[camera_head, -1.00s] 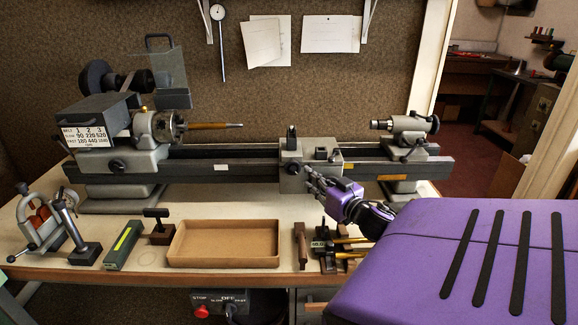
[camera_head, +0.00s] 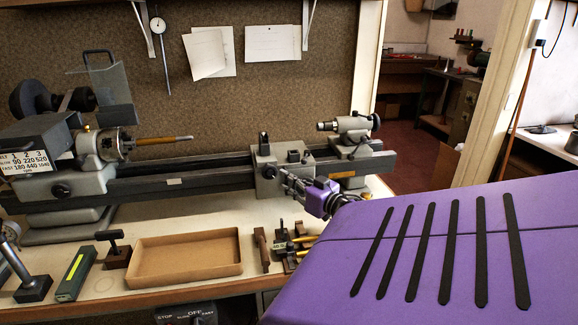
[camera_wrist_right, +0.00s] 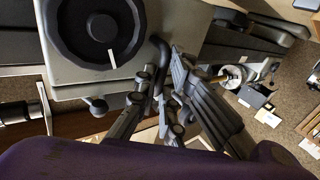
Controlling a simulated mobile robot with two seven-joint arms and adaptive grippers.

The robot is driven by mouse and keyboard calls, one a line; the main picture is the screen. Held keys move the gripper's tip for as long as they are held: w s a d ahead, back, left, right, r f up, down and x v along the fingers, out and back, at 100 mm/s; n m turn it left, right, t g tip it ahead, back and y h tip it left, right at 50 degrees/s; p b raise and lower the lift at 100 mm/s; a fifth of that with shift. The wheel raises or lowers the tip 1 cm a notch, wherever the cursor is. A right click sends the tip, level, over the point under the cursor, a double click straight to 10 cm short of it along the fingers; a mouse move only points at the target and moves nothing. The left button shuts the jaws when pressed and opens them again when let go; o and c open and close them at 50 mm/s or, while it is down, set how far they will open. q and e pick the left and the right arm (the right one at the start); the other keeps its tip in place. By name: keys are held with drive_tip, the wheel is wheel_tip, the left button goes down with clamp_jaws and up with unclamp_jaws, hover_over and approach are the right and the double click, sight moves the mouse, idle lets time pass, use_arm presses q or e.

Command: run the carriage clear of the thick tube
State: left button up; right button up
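The carriage (camera_head: 268,178) is a grey block on the lathe bed, right of the middle. The thick tube (camera_head: 163,140) is brass-coloured and sticks out rightward from the chuck (camera_head: 110,145). A clear gap along the bed separates its tip from the carriage. My right gripper (camera_head: 286,181) is at the carriage's front. My left gripper is not in view.
In front of the bed are an empty tan tray (camera_head: 185,277), a green-striped block (camera_head: 76,272) and small tools (camera_head: 262,249). A clear guard (camera_head: 112,80) stands above the headstock.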

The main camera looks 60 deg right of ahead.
drive_tip(key=o, duration=0.4)
drive_tip(key=v, duration=1.2)
drive_tip(key=shift+s, duration=0.1)
